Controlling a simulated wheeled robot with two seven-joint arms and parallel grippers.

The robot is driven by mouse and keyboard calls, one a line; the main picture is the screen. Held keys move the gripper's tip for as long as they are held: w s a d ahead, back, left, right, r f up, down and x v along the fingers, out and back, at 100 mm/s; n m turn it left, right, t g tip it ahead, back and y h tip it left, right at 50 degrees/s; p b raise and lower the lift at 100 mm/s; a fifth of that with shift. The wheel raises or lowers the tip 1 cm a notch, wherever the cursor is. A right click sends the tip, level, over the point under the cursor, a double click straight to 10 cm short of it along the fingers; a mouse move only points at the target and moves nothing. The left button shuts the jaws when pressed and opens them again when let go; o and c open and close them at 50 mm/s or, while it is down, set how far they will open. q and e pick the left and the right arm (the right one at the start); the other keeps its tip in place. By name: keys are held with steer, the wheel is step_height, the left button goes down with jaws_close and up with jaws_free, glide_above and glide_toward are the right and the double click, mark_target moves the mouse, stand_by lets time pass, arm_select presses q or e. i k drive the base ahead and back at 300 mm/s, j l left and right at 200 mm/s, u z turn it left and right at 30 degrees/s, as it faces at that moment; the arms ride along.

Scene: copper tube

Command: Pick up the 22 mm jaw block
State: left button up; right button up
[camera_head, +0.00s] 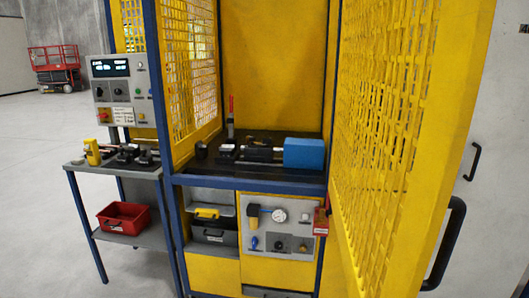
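Several small dark blocks (126,154) sit on the grey side table (88,168) at the left. Which of them is the 22 mm jaw block, I cannot tell; any size markings are too small to read. More dark blocks (228,151) stand on the machine bed inside the yellow cage, left of a blue block (304,153). Neither of my grippers shows in the head view.
The yellow mesh door (385,130) with its dark handle (447,243) stands open at the right. A yellow tool (92,152) stands on the side table, with a red bin (124,218) on the shelf below. A control panel (117,90) rises behind.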

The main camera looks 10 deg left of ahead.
mark_target(226, 150)
steer(key=i+j+z, duration=0.1)
steer(key=j+z, duration=0.2)
steer(key=z, duration=0.15)
steer(key=j+z, duration=0.35)
steer(key=z, duration=0.15)
steer(key=j+z, duration=0.75)
steer(key=j, duration=0.55)
steer(key=j+z, duration=0.35)
steer(key=j, duration=1.85)
steer(key=j+u, duration=0.1)
steer(key=u, duration=0.3)
steer(key=i+u, duration=0.1)
steer(key=u, duration=0.35)
steer(key=i+u, duration=0.1)
steer(key=u, duration=0.3)
